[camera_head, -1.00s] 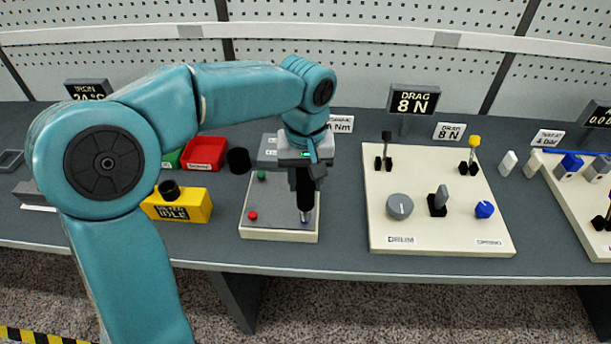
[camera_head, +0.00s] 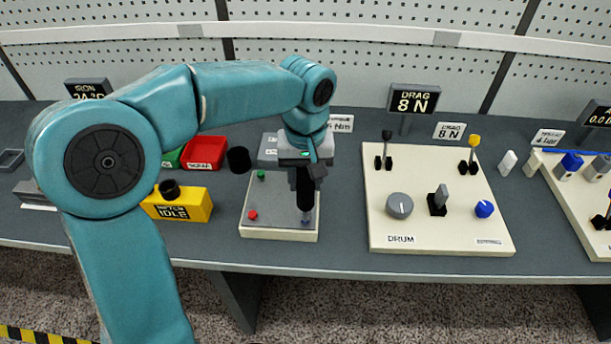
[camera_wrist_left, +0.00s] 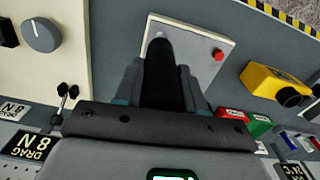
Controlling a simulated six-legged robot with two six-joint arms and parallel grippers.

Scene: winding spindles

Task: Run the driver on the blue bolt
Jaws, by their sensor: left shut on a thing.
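My left gripper (camera_head: 306,172) is shut on a black driver (camera_head: 305,196), which it holds upright, tip down, over the front right corner of a small bolt plate (camera_head: 279,222). The driver and the gripper also show in the left wrist view (camera_wrist_left: 160,75), with the driver between the fingers. The driver's tip is at the plate's front right, where a little blue (camera_head: 306,219) shows; the bolt there is mostly hidden. A red bolt (camera_head: 252,216) sits at the plate's front left, and a green bolt (camera_head: 261,175) at its back left. My right gripper is out of view.
A yellow box reading IDLE (camera_head: 184,205) and a red bin (camera_head: 204,152) stand left of the plate. A cream panel marked DRUM (camera_head: 440,237) with knobs and levers lies to the right. Bare table (camera_head: 345,225) separates plate and panel.

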